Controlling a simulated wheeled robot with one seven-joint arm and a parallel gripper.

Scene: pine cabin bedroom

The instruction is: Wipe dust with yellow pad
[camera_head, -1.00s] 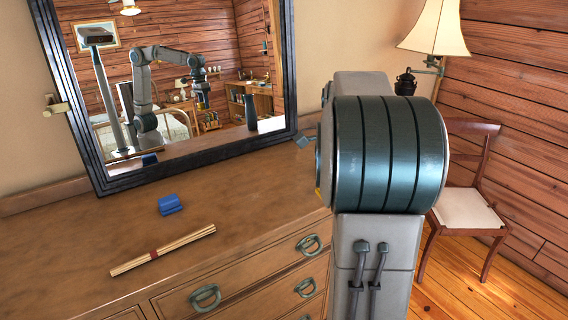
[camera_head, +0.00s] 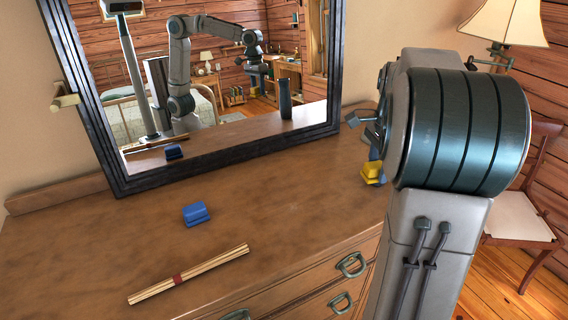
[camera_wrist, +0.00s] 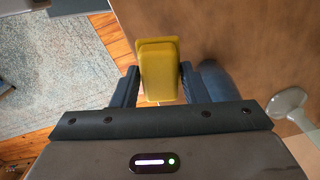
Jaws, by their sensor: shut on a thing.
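My gripper (camera_wrist: 158,85) is shut on the yellow pad (camera_wrist: 158,60), which sits between its two dark fingers in the wrist view. In the head view the yellow pad (camera_head: 373,173) shows just left of my large arm joint, near the right end of the wooden dresser top (camera_head: 290,190). My arm hides most of the gripper there. I cannot tell if the pad touches the dresser. No distinct dust patch can be made out on the dresser top.
A blue block (camera_head: 195,214) and a bundle of sticks with a red band (camera_head: 188,278) lie on the dresser's left part. A black-framed mirror (camera_head: 335,70) stands behind. A lamp (camera_head: 505,22) and a chair (camera_head: 520,210) are at right. A rug (camera_wrist: 50,70) lies below the dresser edge.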

